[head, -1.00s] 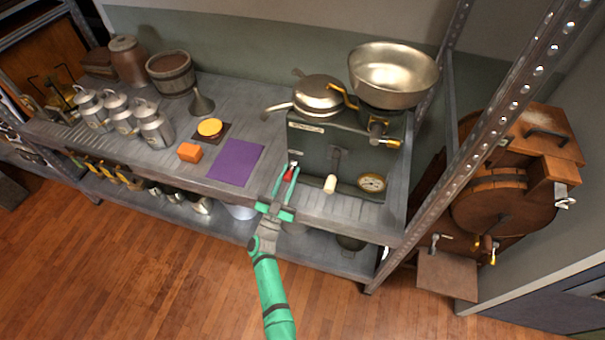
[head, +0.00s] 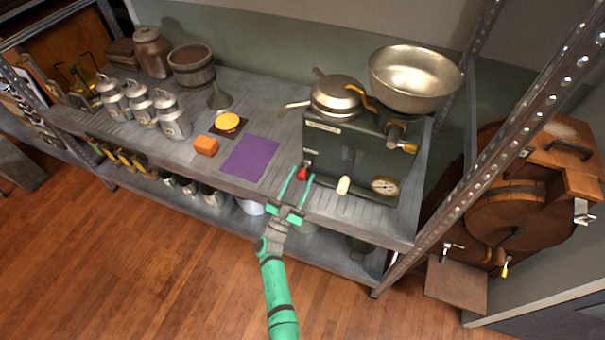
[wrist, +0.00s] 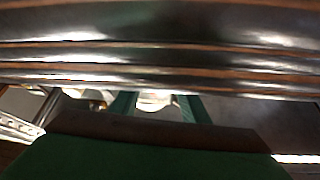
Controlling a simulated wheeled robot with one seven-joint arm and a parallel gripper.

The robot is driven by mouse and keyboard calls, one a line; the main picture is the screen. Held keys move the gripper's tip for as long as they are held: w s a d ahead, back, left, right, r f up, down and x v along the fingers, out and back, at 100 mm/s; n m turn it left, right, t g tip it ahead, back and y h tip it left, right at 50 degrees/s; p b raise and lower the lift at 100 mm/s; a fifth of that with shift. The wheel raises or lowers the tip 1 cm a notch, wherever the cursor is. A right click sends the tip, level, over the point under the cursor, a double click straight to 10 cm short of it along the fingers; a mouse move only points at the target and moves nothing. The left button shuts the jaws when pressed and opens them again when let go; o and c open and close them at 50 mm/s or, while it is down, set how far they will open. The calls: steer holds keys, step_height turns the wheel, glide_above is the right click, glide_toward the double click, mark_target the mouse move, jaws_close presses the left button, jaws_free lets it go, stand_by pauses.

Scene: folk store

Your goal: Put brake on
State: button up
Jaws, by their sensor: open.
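A dark grey-green machine (head: 348,150) stands on the right part of the shelf. A small red handle (head: 302,174) shows at its lower left front; I cannot tell for sure that it is the brake. My gripper (head: 302,180) is open, and in the head view its two green fingers appear on either side of the red handle. Whether they touch it cannot be told. In the wrist view the fingers (wrist: 155,106) show with a blurred pale thing between them, and dark ridged metal fills the top. The red handle is not visible there.
A cream-tipped crank (head: 344,185) and a round gauge (head: 385,186) are on the machine's front. A large metal bowl (head: 415,78) sits on top. A purple mat (head: 250,156) lies to the left. A perforated metal post (head: 490,140) stands at the right.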

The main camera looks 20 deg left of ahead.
steer(key=v, duration=0.9)
steer(key=shift+f, duration=0.1)
steer(key=shift+c, duration=0.4)
steer(key=shift+w+d, duration=0.1)
steer(key=shift+d, duration=0.05)
steer(key=c, duration=0.5)
steer(key=shift+w+d+r+m+h, duration=0.1)
steer(key=shift+d+r+m+h, duration=0.2)
steer(key=shift+h, duration=0.1)
jaws_close()
step_height(320, 180, up, 12)
steer(key=n+g+y, duration=0.2)
steer(key=g+y, duration=0.2)
steer(key=g, duration=0.4)
glide_above(301, 175)
steer(key=s+d, duration=0.1)
steer(key=s, duration=0.2)
steer(key=f, duration=0.1)
steer(key=w+f, duration=0.1)
steer(key=f, duration=0.1)
steer(key=shift+a, duration=0.15)
steer(key=shift+a+f, duration=0.15)
steer(key=shift+f, duration=0.4)
